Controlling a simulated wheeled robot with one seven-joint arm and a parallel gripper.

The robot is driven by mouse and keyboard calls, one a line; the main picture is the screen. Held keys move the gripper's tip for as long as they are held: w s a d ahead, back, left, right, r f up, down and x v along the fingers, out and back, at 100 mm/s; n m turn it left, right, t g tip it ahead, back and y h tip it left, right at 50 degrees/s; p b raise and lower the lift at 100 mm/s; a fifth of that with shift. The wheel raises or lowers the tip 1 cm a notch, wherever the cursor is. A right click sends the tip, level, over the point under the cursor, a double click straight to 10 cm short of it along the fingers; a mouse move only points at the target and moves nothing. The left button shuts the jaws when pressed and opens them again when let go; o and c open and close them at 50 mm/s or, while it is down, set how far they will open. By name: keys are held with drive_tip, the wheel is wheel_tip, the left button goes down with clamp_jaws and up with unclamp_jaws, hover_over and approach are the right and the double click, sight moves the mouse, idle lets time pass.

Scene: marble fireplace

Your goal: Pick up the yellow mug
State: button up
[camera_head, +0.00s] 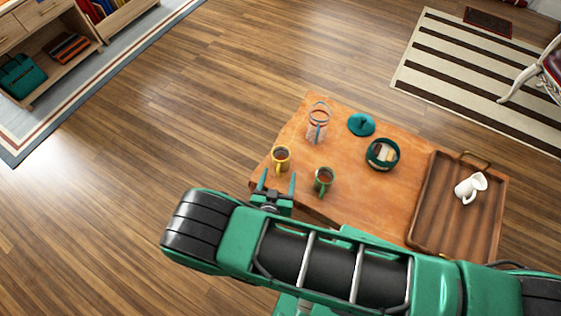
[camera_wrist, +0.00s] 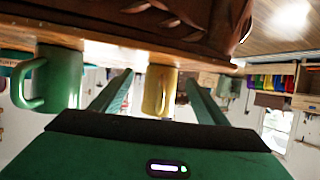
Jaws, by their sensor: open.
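The yellow mug (camera_head: 281,158) stands upright near the left edge of the wooden table (camera_head: 350,212). My gripper (camera_head: 278,174) is open and empty, its two green fingers pointing at the mug from the near side. In the head view the mug is just beyond the fingertips. In the wrist view, which is upside down, the yellow mug (camera_wrist: 158,90) shows between the two fingers. Whether any finger touches it cannot be told.
A green mug (camera_head: 323,181) stands close to the right of the yellow one. A glass jar (camera_head: 318,122), a teal lid (camera_head: 361,125) and a round dark green container (camera_head: 382,154) sit farther back. A wooden tray (camera_head: 432,205) with a white pitcher (camera_head: 469,188) is at right.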

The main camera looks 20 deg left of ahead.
sight(281, 154)
drive_tip(key=x, duration=0.4)
drive_tip(key=shift+w+a+r, duration=0.2)
drive_tip(key=shift+w+a, duration=0.1)
drive_tip(key=shift+w, duration=0.05)
drive_tip(key=c, duration=1.4)
drive_tip(key=shift+o, duration=0.2)
drive_tip(key=shift+r, duration=0.2)
